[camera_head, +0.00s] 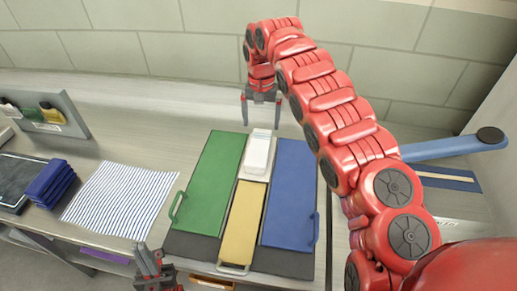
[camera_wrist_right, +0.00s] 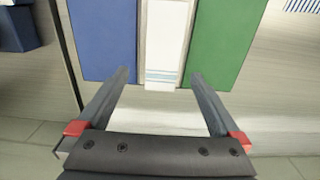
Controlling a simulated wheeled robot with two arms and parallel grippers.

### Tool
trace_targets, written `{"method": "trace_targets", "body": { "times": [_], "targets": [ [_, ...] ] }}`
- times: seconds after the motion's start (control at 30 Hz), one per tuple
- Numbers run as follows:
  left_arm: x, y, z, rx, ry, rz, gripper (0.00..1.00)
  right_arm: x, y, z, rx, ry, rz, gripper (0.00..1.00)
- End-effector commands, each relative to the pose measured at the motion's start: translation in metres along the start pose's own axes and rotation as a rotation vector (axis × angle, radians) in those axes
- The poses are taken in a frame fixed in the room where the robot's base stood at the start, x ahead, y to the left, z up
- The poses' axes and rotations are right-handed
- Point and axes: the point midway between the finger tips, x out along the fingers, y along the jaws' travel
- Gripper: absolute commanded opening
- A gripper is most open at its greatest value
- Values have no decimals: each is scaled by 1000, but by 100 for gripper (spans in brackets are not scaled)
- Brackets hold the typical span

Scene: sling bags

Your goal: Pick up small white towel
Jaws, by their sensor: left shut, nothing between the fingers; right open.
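The small white towel (camera_head: 258,150) lies folded between the green and blue panels, beyond the yellow panel. In the right wrist view it shows as a white strip (camera_wrist_right: 165,45) with pale stripes near its close end. My right gripper (camera_head: 261,122) is open and empty at the towel's far end. In the right wrist view its fingertips (camera_wrist_right: 160,76) stand on either side of that end, apart from the towel. My left gripper (camera_head: 150,252) is shut and empty near the front edge, lower left of the panels.
A green panel (camera_head: 212,175) and a blue panel (camera_head: 290,190) flank the yellow panel (camera_head: 243,215), all with handles. A striped cloth (camera_head: 120,198) and folded blue cloths (camera_head: 50,184) lie to the left. A blue-handled item (camera_head: 455,147) is at right. The counter behind the panels is clear.

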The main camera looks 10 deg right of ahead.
Motion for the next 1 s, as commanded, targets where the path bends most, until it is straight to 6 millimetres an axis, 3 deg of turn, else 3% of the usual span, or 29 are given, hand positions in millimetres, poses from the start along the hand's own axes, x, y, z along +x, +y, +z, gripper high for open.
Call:
{"method": "trace_targets", "body": {
  "times": [0.1,0.3,0.57,0.73,0.83,1.0],
  "targets": [
    [15,-1,-2,0,0,0,0,24,1,1,1,-4,1,100],
    [24,-1,-4,0,0,0,0,59,-1,0,-1,0,-2,100],
    [32,-2,-5,0,0,0,0,74,-2,1,-1,1,-2,100],
    [48,-2,-8,0,0,0,0,96,-6,6,-2,0,-3,100],
    [49,-2,-8,0,0,0,0,112,-6,6,-1,0,-5,100],
    [50,-2,-8,0,0,0,0,120,-5,5,0,3,-3,100]
  ]
}}
